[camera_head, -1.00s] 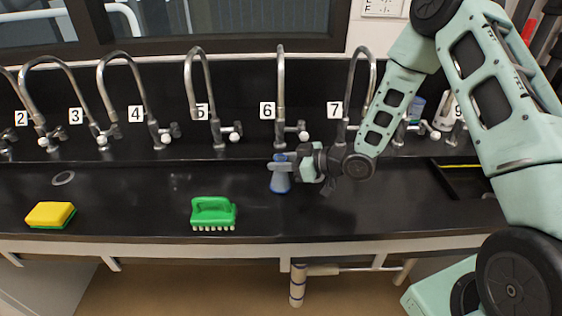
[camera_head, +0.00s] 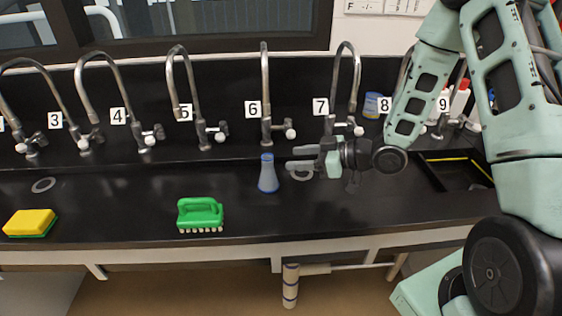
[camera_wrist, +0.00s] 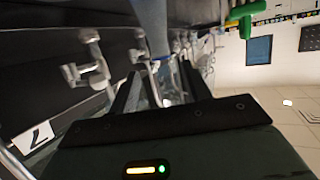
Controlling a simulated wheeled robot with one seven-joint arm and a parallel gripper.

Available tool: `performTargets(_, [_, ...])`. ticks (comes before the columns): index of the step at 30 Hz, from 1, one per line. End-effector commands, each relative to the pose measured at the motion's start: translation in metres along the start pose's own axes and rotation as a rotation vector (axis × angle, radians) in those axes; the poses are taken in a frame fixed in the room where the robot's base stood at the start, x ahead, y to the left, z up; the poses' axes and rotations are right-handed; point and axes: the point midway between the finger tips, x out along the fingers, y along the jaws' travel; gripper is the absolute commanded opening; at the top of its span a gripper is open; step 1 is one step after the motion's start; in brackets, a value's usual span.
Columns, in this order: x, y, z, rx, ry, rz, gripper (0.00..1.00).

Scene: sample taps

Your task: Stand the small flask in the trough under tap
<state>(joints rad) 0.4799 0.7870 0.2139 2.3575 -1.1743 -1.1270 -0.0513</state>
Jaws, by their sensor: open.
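The small flask (camera_head: 268,176), a bluish cone with a narrow neck, stands upright on the black trough (camera_head: 110,205) in front of the tap labelled 6 (camera_head: 266,95). My gripper (camera_head: 300,158) is open and empty, just right of the flask and apart from it, in front of the tap labelled 7 (camera_head: 346,85). In the wrist view, my gripper's dark fingers (camera_wrist: 152,88) are spread, with the bluish flask (camera_wrist: 150,22) beyond them at the top edge.
A green brush (camera_head: 200,214) and a yellow-green sponge (camera_head: 30,222) lie to the left near the front edge. A blue container (camera_head: 372,105) and bottles (camera_head: 459,99) stand at the back right. A dark recess (camera_head: 460,172) lies at right.

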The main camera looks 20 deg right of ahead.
Motion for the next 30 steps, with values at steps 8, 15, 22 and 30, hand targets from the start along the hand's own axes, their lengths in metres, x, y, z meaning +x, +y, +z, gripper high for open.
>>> performTargets(8, [-0.026,0.000,-0.001,-0.005,-0.011,0.003,0.48])
performTargets(15, [0.007,-0.019,-0.016,-0.066,-0.294,0.069,0.48])
performTargets(22, [0.008,-0.090,-0.041,-0.040,-0.685,0.175,0.48])
performTargets(30, [-0.058,-0.227,-0.057,0.104,-1.058,0.159,0.48])
